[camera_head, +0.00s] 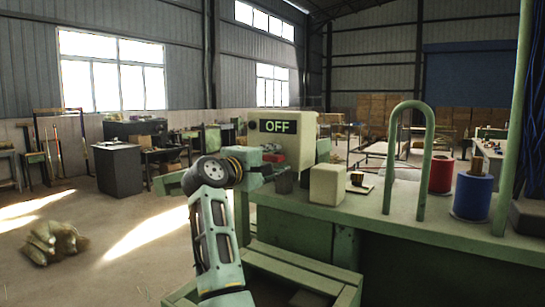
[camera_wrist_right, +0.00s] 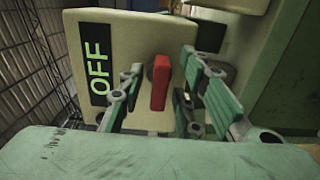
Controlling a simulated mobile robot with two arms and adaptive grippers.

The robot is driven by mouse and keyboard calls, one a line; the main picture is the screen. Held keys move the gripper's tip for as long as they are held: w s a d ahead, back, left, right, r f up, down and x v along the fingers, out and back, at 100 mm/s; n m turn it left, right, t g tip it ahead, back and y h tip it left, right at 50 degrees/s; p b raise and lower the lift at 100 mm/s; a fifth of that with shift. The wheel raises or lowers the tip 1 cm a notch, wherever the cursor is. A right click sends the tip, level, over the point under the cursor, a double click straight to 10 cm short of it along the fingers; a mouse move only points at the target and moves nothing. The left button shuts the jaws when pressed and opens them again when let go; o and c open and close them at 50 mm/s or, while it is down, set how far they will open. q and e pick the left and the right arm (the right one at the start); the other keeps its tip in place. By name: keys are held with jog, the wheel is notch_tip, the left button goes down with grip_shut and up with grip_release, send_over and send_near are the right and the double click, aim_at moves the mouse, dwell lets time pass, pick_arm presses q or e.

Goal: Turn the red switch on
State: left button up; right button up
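A cream control box (camera_head: 303,129) stands on the green bench, and its dark display reads OFF in green letters. The box face also fills the middle of the right wrist view (camera_wrist_right: 128,50). The red switch (camera_wrist_right: 160,83) sticks out of that face as an upright lever. In the head view the red switch (camera_head: 273,157) shows small, partly behind my gripper. My right gripper (camera_wrist_right: 165,95) is open, with one finger on each side of the switch and visible gaps between. In the head view the right gripper (camera_head: 283,169) is at the box front. My left gripper is not in view.
On the green bench (camera_head: 380,205) stand a cream block (camera_head: 327,185), a small brown item (camera_head: 357,178), a green arch (camera_head: 408,165), a red spool (camera_head: 441,175) and a blue spool (camera_head: 472,197). Sacks (camera_head: 53,241) lie on the open floor at left.

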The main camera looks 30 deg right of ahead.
jog(key=c, duration=0.5)
jog(key=shift+f, duration=0.15)
grip_shut()
